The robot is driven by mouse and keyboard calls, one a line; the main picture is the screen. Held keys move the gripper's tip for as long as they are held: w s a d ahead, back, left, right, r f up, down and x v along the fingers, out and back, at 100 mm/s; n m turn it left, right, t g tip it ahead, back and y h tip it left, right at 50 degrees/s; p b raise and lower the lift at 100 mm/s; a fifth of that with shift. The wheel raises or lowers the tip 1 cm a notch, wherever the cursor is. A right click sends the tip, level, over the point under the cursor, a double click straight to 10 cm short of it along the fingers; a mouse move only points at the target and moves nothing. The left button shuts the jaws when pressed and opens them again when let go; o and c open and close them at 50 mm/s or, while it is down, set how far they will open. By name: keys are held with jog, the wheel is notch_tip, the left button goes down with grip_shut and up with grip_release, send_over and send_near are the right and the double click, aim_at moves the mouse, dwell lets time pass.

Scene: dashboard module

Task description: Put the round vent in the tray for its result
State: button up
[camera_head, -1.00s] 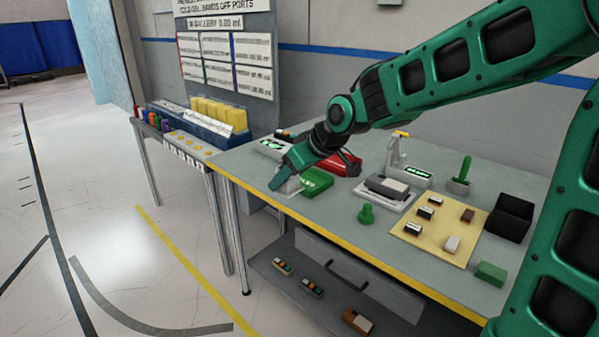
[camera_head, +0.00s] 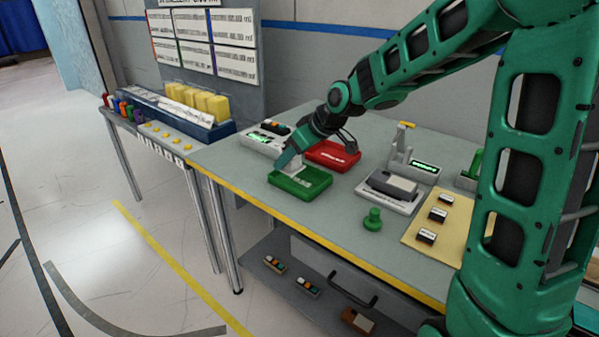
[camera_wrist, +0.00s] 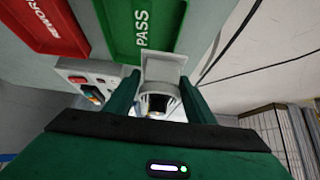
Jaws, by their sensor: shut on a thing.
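My gripper (camera_wrist: 160,100) is shut on a white round vent (camera_wrist: 162,68) with a square flange, seen between the two green fingers in the wrist view. In the head view my gripper (camera_head: 288,164) is low at the back-left part of the green tray (camera_head: 318,184), and the white vent (camera_head: 293,168) shows just under it. In the wrist view the green tray (camera_wrist: 158,30) is marked PASS, and the flange overlaps its near edge. I cannot tell whether the vent touches the tray. The red tray (camera_head: 345,157), marked REWORK in the wrist view (camera_wrist: 50,30), is behind the green one.
A tester with a lit green display (camera_head: 262,139) stands left of the trays; its text is unreadable. A grey device (camera_head: 390,190), a green knob (camera_head: 373,220) and a stand (camera_head: 402,150) are to the right. The yellow table edge (camera_head: 300,235) is in front.

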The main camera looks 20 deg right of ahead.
aim_at(300, 181)
jog(key=w+d+f, duration=0.2)
jog(key=d+f, duration=0.1)
jog(key=shift+w+d, duration=0.25)
jog(key=shift+w, duration=0.05)
jog(key=shift+f, duration=1.85)
jog(key=o, duration=1.3)
jog(key=shift+c, duration=0.2)
jog(key=v, duration=1.2)
